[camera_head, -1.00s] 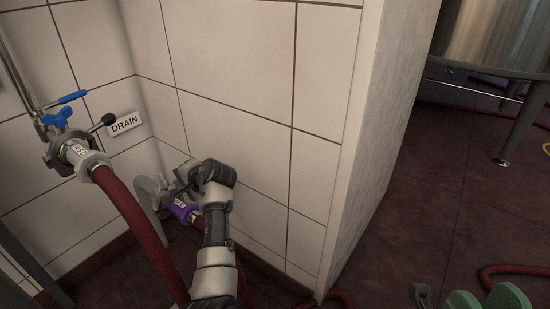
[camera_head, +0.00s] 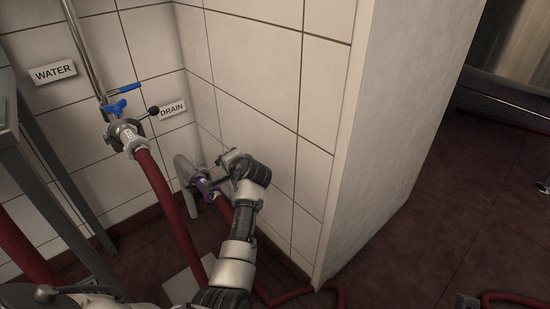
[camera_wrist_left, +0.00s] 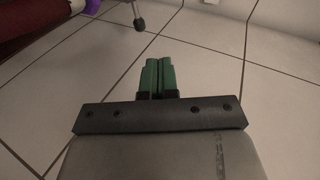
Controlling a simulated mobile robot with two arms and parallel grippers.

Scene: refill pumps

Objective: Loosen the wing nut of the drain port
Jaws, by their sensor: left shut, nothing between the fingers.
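The drain port is a grey pipe (camera_head: 186,172) low at the wall corner below the DRAIN sign (camera_head: 172,110). A purple fitting (camera_head: 204,186) joins it to a red hose; it also shows at the top edge of the left wrist view (camera_wrist_left: 92,6). I cannot make out its wing nut clearly. A dark round-ended rod (camera_wrist_left: 139,23) hangs beside that fitting. My left gripper (camera_wrist_left: 158,64) is shut and empty, its green fingers in front of the tiled wall, apart from the fitting. In the head view my left gripper (camera_head: 229,159) is just right of the port, its fingertips hidden. My right gripper is out of view.
A second port with a blue wing-shaped handle (camera_head: 116,108) and red hose (camera_head: 168,202) stands left of the drain. A WATER sign (camera_head: 52,72) is beside it. A grey frame (camera_head: 45,165) stands at the left. A wall edge (camera_head: 355,130) projects at the right, with open floor beyond.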

